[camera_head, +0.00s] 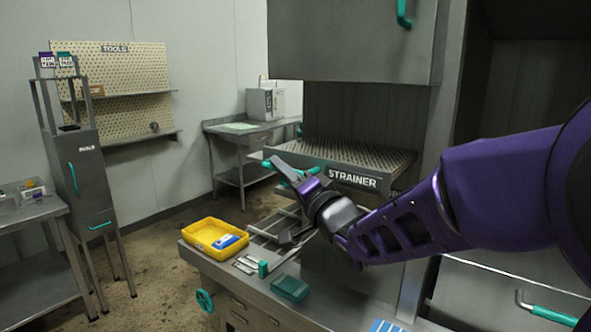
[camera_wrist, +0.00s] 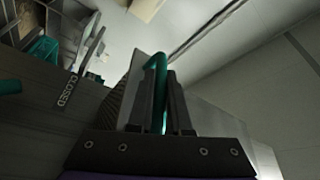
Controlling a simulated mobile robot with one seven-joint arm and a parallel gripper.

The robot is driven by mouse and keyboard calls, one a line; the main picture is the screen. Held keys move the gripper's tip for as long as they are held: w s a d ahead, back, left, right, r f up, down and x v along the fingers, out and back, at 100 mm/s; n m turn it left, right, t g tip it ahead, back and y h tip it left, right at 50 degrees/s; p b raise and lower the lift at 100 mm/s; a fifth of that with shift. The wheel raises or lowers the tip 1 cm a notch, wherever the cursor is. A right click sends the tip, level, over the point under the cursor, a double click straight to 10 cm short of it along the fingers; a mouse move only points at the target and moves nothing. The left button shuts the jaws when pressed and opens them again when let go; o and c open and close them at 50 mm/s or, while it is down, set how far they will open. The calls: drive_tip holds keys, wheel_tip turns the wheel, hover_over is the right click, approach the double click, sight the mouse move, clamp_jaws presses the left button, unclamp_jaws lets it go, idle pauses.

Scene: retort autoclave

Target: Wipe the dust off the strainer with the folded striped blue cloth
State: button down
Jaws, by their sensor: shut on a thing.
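The strainer (camera_head: 390,160) is a grey tray with a studded or perforated top, labelled STRAINER on its front, under a raised grey panel. My gripper (camera_head: 284,168) is at its front left. In the wrist view, my gripper (camera_wrist: 160,105) is shut on a teal bar-like handle (camera_wrist: 158,72); which part the handle belongs to is unclear. A blue and white striped cloth (camera_head: 385,326) shows at the bottom edge of the head view, apart from my gripper and mostly cut off. I cannot make out dust on the strainer.
A yellow tray (camera_head: 190,231) with a blue-and-white item, a teal box (camera_head: 290,288) and metal tools stand on the bench before the strainer. A narrow cabinet (camera_head: 85,175) and a pegboard (camera_head: 125,75) are at left. The floor between is clear.

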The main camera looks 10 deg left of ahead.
drive_tip(key=shift+s+a+b, duration=0.35)
drive_tip(key=shift+s+b, duration=0.05)
drive_tip(key=shift+s, duration=0.45)
drive_tip(key=shift+s+a+b, duration=0.4)
drive_tip(key=shift+s+b, duration=0.05)
drive_tip(key=shift+s, duration=0.4)
drive_tip(key=shift+s+a+b, duration=0.35)
drive_tip(key=shift+s+b, duration=0.05)
drive_tip(key=shift+s, duration=0.45)
drive_tip(key=c, duration=0.8)
unclamp_jaws()
drive_tip(key=shift+s, duration=0.1)
drive_tip(key=shift+c, duration=0.2)
drive_tip(key=shift+r, duration=0.1)
